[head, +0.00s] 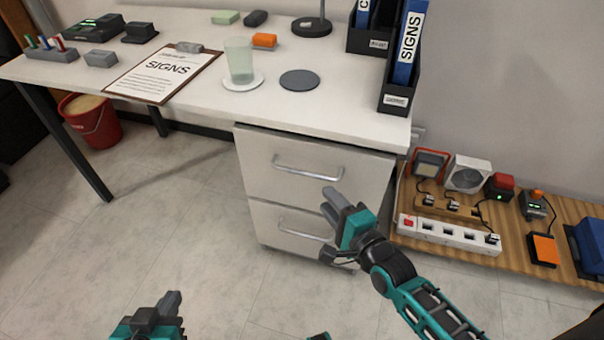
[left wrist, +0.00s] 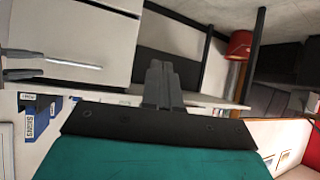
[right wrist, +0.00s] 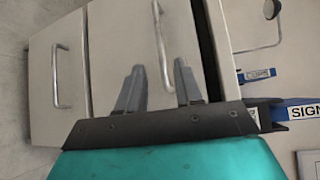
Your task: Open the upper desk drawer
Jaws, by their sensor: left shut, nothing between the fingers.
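The upper drawer (head: 270,182) is the top white front under the desk, with a silver bar handle (head: 308,170); it looks shut. The lower drawer (head: 285,236) is below it, also looking shut. My right gripper (head: 331,202) is open in front of the upper drawer, just below and right of its handle. In the right wrist view the upper handle (right wrist: 160,40) appears between the two spread fingers (right wrist: 158,88); I cannot tell whether they reach around it. My left gripper (head: 173,301) is shut and empty, low over the floor; its fingers (left wrist: 160,85) are together.
The desk top (head: 200,110) holds a clipboard (head: 163,74), a glass (head: 239,60), a dark coaster (head: 299,80) and blue binders (head: 409,40). A power strip (head: 450,233) and devices sit on a wooden board to the right. A red bucket (head: 92,122) stands left. Floor before the drawers is clear.

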